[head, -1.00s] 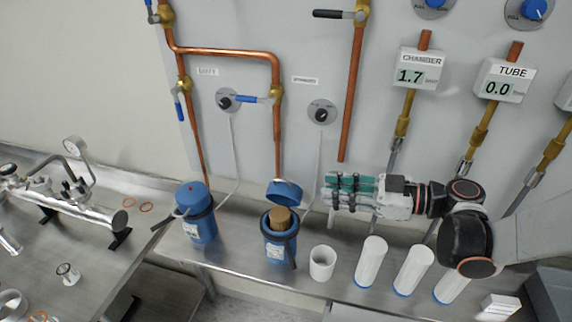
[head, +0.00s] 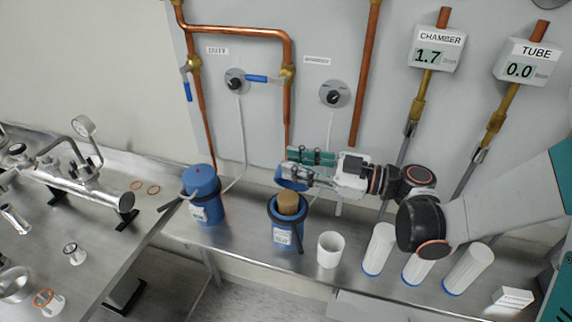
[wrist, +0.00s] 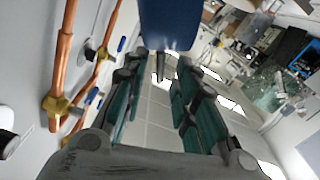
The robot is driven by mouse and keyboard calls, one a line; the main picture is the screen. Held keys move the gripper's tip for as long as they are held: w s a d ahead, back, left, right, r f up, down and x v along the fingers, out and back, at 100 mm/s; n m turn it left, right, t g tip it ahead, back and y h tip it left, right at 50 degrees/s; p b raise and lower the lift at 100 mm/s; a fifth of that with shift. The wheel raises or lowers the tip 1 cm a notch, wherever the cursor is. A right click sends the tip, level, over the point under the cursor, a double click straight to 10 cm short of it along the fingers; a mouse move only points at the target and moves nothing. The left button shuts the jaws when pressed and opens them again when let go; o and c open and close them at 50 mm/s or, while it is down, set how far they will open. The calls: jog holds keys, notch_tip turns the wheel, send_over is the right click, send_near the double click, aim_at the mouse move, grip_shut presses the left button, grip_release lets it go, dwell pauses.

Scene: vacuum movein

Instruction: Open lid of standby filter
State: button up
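The standby filter is a blue canister (head: 286,234) on the steel bench below the right-hand wall label. Its blue lid (head: 285,184) is raised and tilted back at the rear, and a brown cartridge (head: 288,204) shows in the open mouth. My gripper (head: 290,165) is at the lid, its teal fingers partly covering it in the head view. In the wrist view the fingers (wrist: 158,85) are spread apart, with the blue lid (wrist: 170,22) at the top, near their tips. Whether they touch it cannot be told.
A second blue canister (head: 202,205) with its lid on stands to the left. A white cup (head: 330,249) and several white cartridges (head: 379,249) stand to the right, beneath my arm. Copper pipes (head: 288,110) and valves line the wall behind.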

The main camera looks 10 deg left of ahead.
jog(key=shift+w+a, duration=0.15)
jog(key=shift+a, duration=1.2)
jog(key=shift+c, duration=0.2)
grip_shut()
jog(key=shift+w+d+r+m, duration=0.1)
jog(key=shift+w+m, duration=0.45)
jog(key=shift+m, duration=0.05)
jog(key=w+m, duration=0.3)
jog(key=m, duration=0.1)
jog(key=shift+d+b, duration=0.1)
jog(key=shift+b, duration=0.25)
jog(key=shift+o, duration=0.2)
grip_release()
jog(key=shift+r, duration=0.1)
